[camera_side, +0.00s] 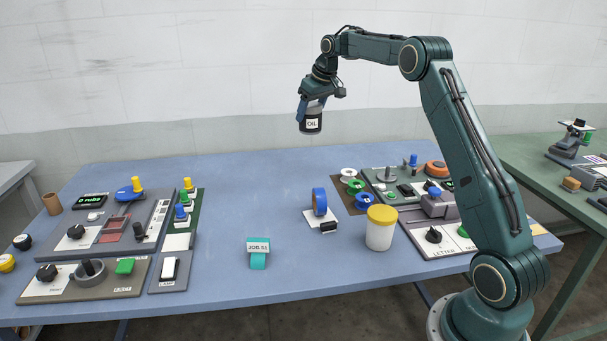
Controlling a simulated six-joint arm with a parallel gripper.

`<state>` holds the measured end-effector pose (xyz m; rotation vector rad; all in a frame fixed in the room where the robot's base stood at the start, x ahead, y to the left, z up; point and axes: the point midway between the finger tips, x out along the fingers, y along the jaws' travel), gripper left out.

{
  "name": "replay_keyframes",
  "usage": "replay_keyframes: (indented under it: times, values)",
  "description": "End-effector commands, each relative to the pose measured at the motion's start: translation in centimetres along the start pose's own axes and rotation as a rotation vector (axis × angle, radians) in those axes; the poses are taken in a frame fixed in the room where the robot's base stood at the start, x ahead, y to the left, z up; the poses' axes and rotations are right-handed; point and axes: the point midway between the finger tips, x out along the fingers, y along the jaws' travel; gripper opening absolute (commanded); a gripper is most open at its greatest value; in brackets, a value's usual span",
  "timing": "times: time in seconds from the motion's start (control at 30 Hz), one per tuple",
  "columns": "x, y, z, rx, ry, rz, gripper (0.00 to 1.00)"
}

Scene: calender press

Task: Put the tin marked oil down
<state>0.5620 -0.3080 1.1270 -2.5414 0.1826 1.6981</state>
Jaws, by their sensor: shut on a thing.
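The tin marked oil (311,126) is a dark tin with a white label reading OIL. It hangs upright in the air above the back part of the blue table (225,200). My gripper (312,103) is shut on the upper part of the tin, and the fingers hide some of it. The tin is well clear of the table top and touches nothing else that I can see.
Control panels with knobs and buttons (110,232) fill the left side, and more panels (435,235) the right. A white jar with a yellow lid (381,230), a blue tape roll (319,202) and a teal job card holder (258,257) stand mid-table. The back middle is clear.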

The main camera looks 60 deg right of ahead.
Motion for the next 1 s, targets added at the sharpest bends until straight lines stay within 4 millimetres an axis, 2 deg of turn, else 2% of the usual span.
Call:
replay_keyframes:
  times: [0.17, 0.37, 0.57, 0.77, 1.0]
  values:
    - [0.0, -0.5, -0.2, -0.001, 0.002, 0.0, 0.32]
    - [0.3, -3.1, -1.0, -0.005, 0.001, -0.004, 0.32]
    - [0.6, -8.4, -2.1, -0.011, 0.001, -0.01, 0.32]
    - [0.9, -15.1, -2.8, -0.016, 0.0, -0.015, 0.32]
    - [0.8, -23.1, -2.6, -0.023, 0.0, -0.016, 0.32]
